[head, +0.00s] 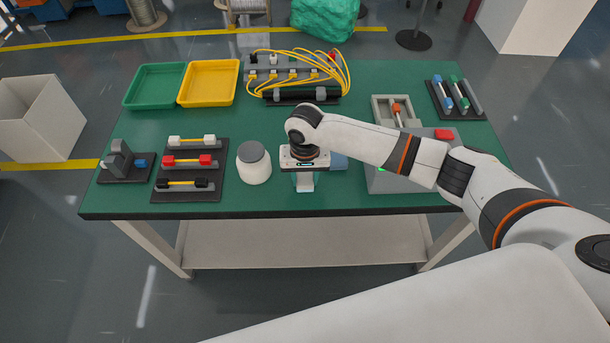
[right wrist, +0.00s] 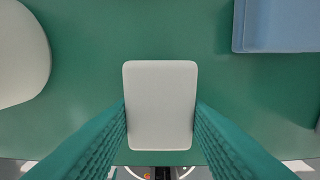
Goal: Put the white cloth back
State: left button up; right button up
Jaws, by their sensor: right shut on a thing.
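The white cloth (right wrist: 160,105) is a flat, pale rectangle with rounded corners. In the right wrist view it lies between the two green ribbed fingers of my right gripper (right wrist: 160,128), which is shut on it. In the head view my right gripper (head: 304,185) points down over the front middle of the table, and its wrist hides most of what is below. I cannot tell whether the cloth touches the table top. My left gripper is not in view.
A white jar with a grey lid (head: 254,163) stands just left of the gripper. A grey box with a red button (head: 444,135) is further right. The green table (head: 210,125) has free room behind the jar.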

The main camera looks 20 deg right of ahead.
aim_at(305, 178)
jog(key=shift+f, duration=0.1)
jog(key=o, duration=0.9)
notch_tip(305, 178, up, 12)
jog(key=shift+r, duration=0.15)
